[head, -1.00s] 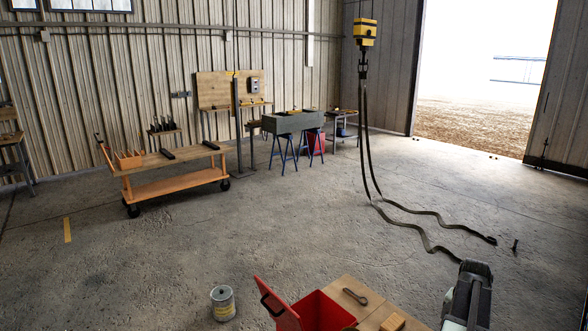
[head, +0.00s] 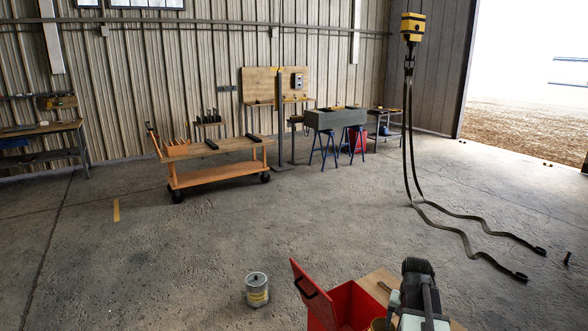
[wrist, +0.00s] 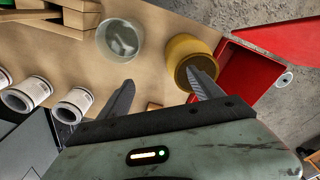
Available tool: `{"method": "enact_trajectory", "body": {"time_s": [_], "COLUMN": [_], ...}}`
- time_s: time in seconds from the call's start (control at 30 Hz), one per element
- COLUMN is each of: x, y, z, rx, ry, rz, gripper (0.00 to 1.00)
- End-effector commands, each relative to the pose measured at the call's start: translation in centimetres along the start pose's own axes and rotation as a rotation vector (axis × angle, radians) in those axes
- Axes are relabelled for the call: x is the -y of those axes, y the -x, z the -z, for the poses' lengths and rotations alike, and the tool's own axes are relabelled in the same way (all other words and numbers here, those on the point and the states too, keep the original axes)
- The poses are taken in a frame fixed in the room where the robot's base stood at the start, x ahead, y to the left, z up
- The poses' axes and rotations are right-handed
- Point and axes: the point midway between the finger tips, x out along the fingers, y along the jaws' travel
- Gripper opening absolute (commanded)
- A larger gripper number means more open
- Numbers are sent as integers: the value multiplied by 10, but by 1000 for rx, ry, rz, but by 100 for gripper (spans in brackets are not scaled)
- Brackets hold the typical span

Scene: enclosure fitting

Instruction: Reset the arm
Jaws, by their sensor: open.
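My gripper (wrist: 158,88) is open and empty in the wrist view, its two dark fingers spread over a tan work surface (wrist: 160,20). A yellow round container (wrist: 190,50) lies just beyond the right fingertip; I cannot tell whether they touch. A clear round dish (wrist: 121,38) with grey bits inside is beyond the left fingertip. In the head view my arm (head: 418,290) is at the bottom, in front of the wooden top (head: 380,283), and my fingers are hidden there.
A red box (head: 350,300) with its lid raised stands beside the wooden top. A tin can (head: 257,289) is on the floor. White cylinders (wrist: 75,103) are at left in the wrist view. An orange cart (head: 215,175), hanging straps (head: 408,140) and open floor lie farther off.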

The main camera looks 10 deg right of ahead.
Motion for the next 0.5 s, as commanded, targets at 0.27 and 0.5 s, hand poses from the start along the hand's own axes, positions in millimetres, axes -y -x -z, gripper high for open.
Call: {"method": "enact_trajectory", "body": {"time_s": [0.27,0.5], "x": [191,249], "y": [-34,-40], "z": [-134,-206], "rx": [52,76], "ry": [486,705], "rz": [30,39], "gripper": [75,75]}}
